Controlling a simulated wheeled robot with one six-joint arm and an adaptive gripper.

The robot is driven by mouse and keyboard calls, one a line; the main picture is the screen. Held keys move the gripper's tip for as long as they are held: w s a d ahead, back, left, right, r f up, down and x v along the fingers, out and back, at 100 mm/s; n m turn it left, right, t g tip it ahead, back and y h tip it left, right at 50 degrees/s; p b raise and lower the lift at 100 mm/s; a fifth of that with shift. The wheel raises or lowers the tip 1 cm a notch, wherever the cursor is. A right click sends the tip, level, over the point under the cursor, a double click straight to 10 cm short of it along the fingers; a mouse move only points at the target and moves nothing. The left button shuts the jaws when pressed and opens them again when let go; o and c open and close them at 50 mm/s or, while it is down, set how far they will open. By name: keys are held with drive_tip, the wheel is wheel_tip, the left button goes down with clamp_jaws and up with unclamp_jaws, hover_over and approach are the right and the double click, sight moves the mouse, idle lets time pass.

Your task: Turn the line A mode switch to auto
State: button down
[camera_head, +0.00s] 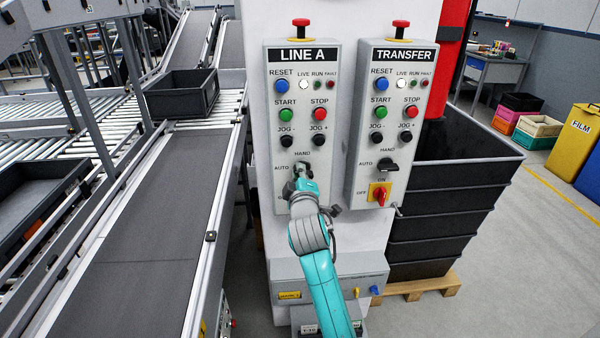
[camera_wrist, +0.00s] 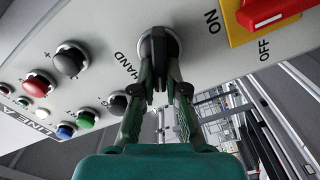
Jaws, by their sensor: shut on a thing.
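The LINE A panel (camera_head: 299,98) is the left of two grey control panels in the head view. Its mode switch (camera_wrist: 158,44) is a black round knob, seen close in the wrist view beside the HAND label. My gripper (camera_wrist: 161,70) is shut on this knob, with one finger on each side. In the head view my gripper (camera_head: 303,174) covers most of the switch, between the AUTO label at left and HAND above. A red switch on a yellow plate (camera_wrist: 240,32) is at upper right in the wrist view.
The TRANSFER panel (camera_head: 392,100) stands close at right, with its own black selector (camera_head: 387,165) and red switch (camera_head: 381,195). Above my gripper are the LINE A jog buttons (camera_head: 285,142). A conveyor (camera_head: 140,215) runs at left; stacked black crates (camera_head: 440,210) stand at right.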

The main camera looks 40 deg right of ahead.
drive_tip(key=n, duration=0.5)
drive_tip(key=shift+a+f, duration=0.1)
drive_tip(key=shift+f, duration=0.25)
drive_tip(key=shift+n, duration=0.3)
drive_tip(key=c, duration=1.2)
unclamp_jaws()
drive_tip(key=v, duration=1.2)
drive_tip(key=shift+w, duration=0.1)
